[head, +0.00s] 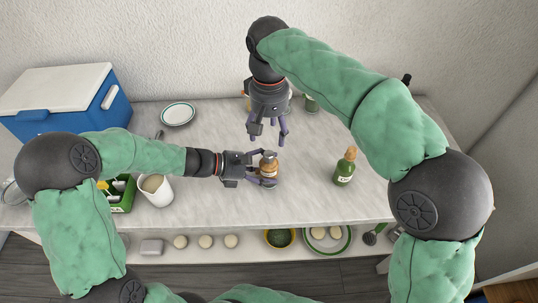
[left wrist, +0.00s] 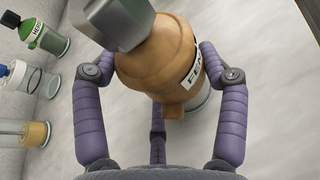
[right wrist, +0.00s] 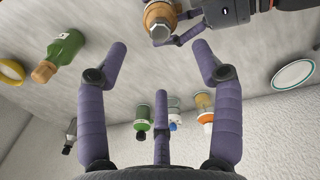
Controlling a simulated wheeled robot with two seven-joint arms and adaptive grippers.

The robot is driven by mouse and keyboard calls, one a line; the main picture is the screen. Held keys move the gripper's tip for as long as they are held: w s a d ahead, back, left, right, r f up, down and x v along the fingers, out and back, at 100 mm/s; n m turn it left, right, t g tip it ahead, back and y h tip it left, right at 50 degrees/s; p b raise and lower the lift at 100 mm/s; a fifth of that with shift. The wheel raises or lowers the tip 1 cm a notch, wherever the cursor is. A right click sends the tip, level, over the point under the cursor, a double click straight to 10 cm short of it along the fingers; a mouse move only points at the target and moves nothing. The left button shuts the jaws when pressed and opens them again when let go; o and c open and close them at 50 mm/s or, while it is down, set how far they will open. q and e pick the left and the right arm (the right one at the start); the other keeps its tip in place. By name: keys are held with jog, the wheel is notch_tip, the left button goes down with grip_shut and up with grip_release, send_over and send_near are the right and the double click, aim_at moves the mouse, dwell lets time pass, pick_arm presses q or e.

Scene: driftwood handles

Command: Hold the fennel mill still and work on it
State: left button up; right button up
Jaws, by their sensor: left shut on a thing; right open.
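The fennel mill (head: 269,166) is a wooden-brown mill with a grey top, standing on the counter. In the left wrist view the mill (left wrist: 160,62) shows part of a label and leans across the picture between the fingers. My left gripper (head: 262,176) comes in from the left and is shut around its body; it also shows in the left wrist view (left wrist: 160,90). My right gripper (head: 268,128) is open and empty above and behind the mill. In the right wrist view the mill (right wrist: 160,18) is at the top, apart from the right fingers (right wrist: 160,65).
A green bottle with a cork (head: 344,168) stands to the right. Several small jars, one green-topped (head: 311,104), stand behind my right gripper. A white plate (head: 178,114), a blue cooler (head: 70,100), a white mug (head: 156,188) and a green crate (head: 122,196) are at left.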

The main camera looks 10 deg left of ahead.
aim_at(269, 153)
jog(key=m, duration=0.2)
jog(key=shift+r+m, duration=0.3)
jog(key=shift+f, duration=4.9)
jog(key=c, duration=1.1)
jog(key=shift+c, duration=0.2)
